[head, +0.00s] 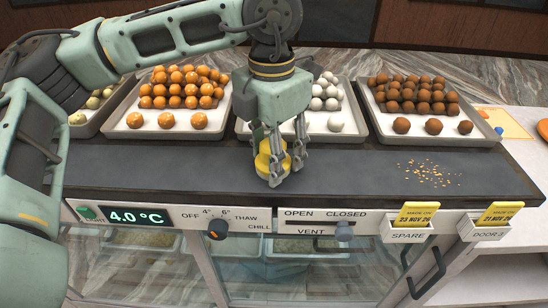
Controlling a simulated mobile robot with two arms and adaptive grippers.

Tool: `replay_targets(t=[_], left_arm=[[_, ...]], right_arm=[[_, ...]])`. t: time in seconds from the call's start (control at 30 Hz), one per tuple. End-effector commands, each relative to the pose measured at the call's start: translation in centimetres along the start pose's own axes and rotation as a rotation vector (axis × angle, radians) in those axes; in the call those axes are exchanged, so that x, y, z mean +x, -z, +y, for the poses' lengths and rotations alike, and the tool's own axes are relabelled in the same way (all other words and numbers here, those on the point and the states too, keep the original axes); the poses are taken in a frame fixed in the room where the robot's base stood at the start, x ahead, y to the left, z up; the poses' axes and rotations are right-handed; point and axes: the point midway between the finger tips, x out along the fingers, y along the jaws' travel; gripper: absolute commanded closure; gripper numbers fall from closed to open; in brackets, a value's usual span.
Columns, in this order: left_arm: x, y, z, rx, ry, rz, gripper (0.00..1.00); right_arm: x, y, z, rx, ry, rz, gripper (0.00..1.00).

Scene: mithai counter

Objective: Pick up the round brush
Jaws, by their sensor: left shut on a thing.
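The round brush (264,163) shows as a small yellow round piece on the dark counter top, near its front edge. My left gripper (282,167) is above and around it, pointing down, with its fingers shut on it. The fingers hide much of the brush, and I cannot tell whether it touches the counter. My right gripper is not in view.
Trays of orange (128,121), white (310,126) and brown sweets (470,132) stand behind the gripper. Yellow crumbs (428,173) lie on the counter at right. A dial (217,228), a vent slider (344,231) and yellow-tagged holders (408,228) line the front.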

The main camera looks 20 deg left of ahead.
Motion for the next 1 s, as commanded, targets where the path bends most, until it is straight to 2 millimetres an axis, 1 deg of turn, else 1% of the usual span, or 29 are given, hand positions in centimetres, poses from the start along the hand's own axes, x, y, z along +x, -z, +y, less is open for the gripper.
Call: replay_targets(t=[0.03,0.1,0.13,0.37,0.47,0.57,0.63,0.73,1.0], left_arm=[[0.0,0.0,0.0,0.000,0.000,0.000,0.74],[0.0,0.0,0.0,0.000,0.000,0.000,0.80],[0.0,0.0,0.0,0.000,0.000,-0.001,0.81],[-0.1,0.0,0.0,0.000,0.000,-0.001,0.81],[-0.4,-0.1,0.0,0.000,-0.001,-0.002,0.81],[-1.1,-0.1,0.0,0.000,-0.001,-0.004,0.81],[-2.0,-0.1,-0.1,0.001,0.000,-0.004,0.81],[-3.8,-0.1,-0.1,0.000,0.000,-0.006,0.81],[-7.5,-1.6,-6.2,0.006,-0.002,-0.003,0.81]], right_arm=[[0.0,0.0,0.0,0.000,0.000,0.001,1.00],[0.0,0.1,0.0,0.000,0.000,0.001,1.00],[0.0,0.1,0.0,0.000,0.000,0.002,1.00],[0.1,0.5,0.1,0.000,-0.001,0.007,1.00],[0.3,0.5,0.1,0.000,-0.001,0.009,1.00],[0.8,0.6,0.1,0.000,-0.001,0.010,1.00],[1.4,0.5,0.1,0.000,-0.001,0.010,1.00],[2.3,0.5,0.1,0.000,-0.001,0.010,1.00],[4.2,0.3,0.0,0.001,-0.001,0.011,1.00]])
